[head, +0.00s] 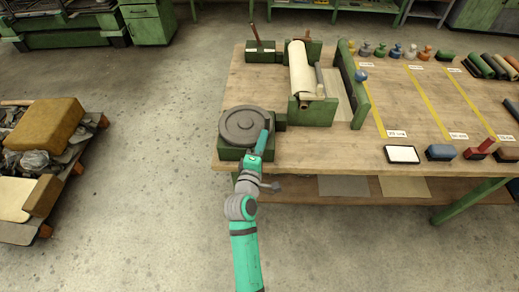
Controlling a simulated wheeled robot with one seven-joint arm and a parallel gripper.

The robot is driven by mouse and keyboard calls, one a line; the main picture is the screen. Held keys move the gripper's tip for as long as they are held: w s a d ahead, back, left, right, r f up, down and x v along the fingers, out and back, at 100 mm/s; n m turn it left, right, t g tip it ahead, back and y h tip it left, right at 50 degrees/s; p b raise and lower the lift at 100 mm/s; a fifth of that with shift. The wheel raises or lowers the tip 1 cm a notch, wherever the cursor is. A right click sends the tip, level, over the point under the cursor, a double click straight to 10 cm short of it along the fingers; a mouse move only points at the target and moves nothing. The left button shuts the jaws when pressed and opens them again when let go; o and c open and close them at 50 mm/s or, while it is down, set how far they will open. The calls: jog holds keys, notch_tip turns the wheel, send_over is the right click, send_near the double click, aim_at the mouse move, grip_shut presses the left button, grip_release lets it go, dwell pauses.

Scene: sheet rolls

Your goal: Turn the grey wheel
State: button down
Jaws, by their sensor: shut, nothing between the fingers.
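The grey wheel (240,127) is a flat round disc lying level on a green base (230,153) at the near left corner of the workbench. My gripper (265,138) is at the wheel's right edge, at the end of my teal arm that reaches up from the bottom of the view. It is shut and empty. Its tip appears to overlap the wheel's right rim; I cannot tell whether it touches. A small part of the wheel and base is hidden behind it.
A cream sheet roll (301,70) lies in a green holder (312,112) beyond the wheel. A green upright panel (352,85) stands right of it. Yellow strips (425,92) mark the wooden bench (320,147). A loaded pallet (45,231) stands on the floor at left.

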jog(key=shift+x, duration=1.05)
jog(key=shift+d, duration=0.15)
jog(key=shift+w+d, duration=1.05)
jog(key=shift+w, duration=0.2)
jog(key=shift+x, duration=1.6)
jog(key=shift+d, duration=0.25)
